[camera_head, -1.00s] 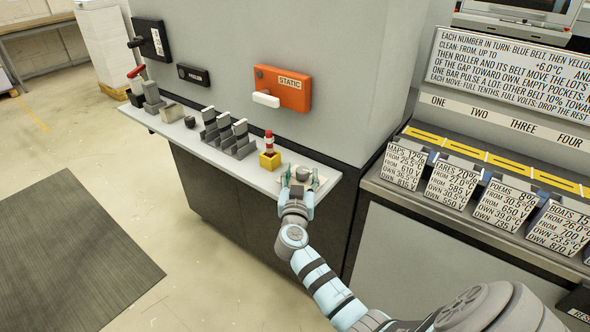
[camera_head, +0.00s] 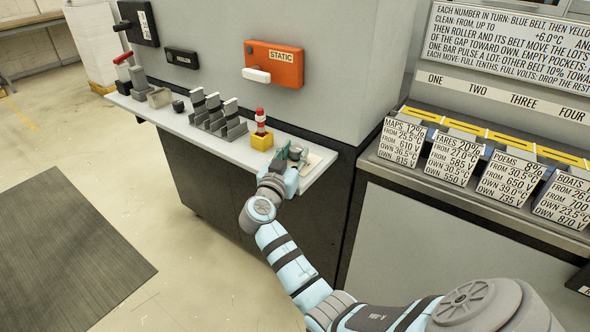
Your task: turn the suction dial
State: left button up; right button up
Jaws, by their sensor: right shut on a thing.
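A grey round dial (camera_head: 296,153) sits on a pale plate (camera_head: 313,160) at the right end of the narrow grey shelf; I take it as the suction dial, but no label on it is readable. My right gripper (camera_head: 287,156) reaches it from the front, with its greenish fingers around the knob, shut on it. The fingers and wrist hide part of the dial, and its markings cannot be read. My left gripper is not in view.
A yellow block with a red-and-white post (camera_head: 261,136) stands close left of the dial. Several grey upright holders (camera_head: 217,115) stand farther left. An orange STATIC box (camera_head: 274,65) with a white lever is on the wall above. A counter with labelled pockets (camera_head: 400,140) is at right.

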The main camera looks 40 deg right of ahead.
jog(key=shift+f+g, duration=0.15)
jog(key=shift+g, duration=0.15)
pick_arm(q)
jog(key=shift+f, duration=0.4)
pick_arm(e)
jog(key=o, duration=1.2)
jog(key=v, duration=0.7)
jog(key=shift+s+a, duration=0.1)
jog(key=shift+a, duration=0.25)
jog(key=shift+d, duration=0.1)
